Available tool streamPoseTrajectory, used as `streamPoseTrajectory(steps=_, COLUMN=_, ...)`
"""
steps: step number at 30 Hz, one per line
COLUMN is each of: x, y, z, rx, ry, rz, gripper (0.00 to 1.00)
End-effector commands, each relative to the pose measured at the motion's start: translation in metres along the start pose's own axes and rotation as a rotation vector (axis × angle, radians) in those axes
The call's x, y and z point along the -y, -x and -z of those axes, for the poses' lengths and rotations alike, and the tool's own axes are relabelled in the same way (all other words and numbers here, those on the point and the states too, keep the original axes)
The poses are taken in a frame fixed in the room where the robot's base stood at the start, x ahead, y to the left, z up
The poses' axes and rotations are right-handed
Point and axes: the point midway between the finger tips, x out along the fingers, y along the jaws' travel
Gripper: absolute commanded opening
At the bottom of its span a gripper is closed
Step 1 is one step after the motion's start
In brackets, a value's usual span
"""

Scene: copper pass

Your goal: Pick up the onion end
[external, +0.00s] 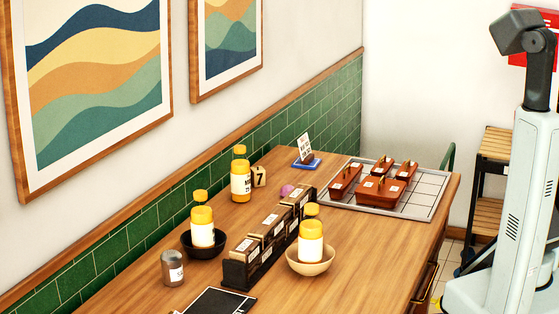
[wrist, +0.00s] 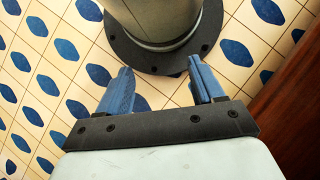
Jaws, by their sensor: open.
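A small purple rounded piece (external: 287,190), which looks like the onion end, lies on the wooden table (external: 365,262) behind the dark rack. It is partly hidden and too small to make out in detail. My gripper (wrist: 159,68) shows in the wrist view with its two blue fingers spread apart and nothing between them. It points down over the patterned floor beside my base, away from the purple piece. My gripper does not show in the external view, where only part of my arm stands at the right.
A dark rack (external: 262,247) stands mid-table. Yellow-capped bottles stand around it, one in a tan bowl (external: 311,262), one in a black bowl (external: 188,243), one near a numbered block (external: 259,177). A tray (external: 432,195) with brown containers is at the far right. The table's front right is clear.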

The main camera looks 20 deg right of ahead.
Motion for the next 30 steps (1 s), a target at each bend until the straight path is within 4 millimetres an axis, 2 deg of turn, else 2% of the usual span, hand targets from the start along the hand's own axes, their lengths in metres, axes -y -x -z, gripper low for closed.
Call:
streamPoseTrajectory(steps=13, x=0.0, y=0.0, z=0.001, rx=-0.002, ry=-0.004, rz=0.002, gripper=0.67)
streamPoseTrajectory(steps=19, x=0.0, y=0.0, z=0.001, rx=-0.002, ry=-0.004, rz=0.002, gripper=0.85)
streamPoseTrajectory(steps=25, x=0.0, y=0.0, z=0.001, rx=-0.002, ry=-0.004, rz=0.002, gripper=0.85)
streamPoseTrajectory(steps=28, x=0.0, y=0.002, z=0.009, rx=-0.014, ry=-0.015, rz=0.014, gripper=0.85)
streamPoseTrajectory(steps=30, x=-0.001, y=0.007, z=0.023, rx=-0.038, ry=-0.036, rz=0.038, gripper=0.85)
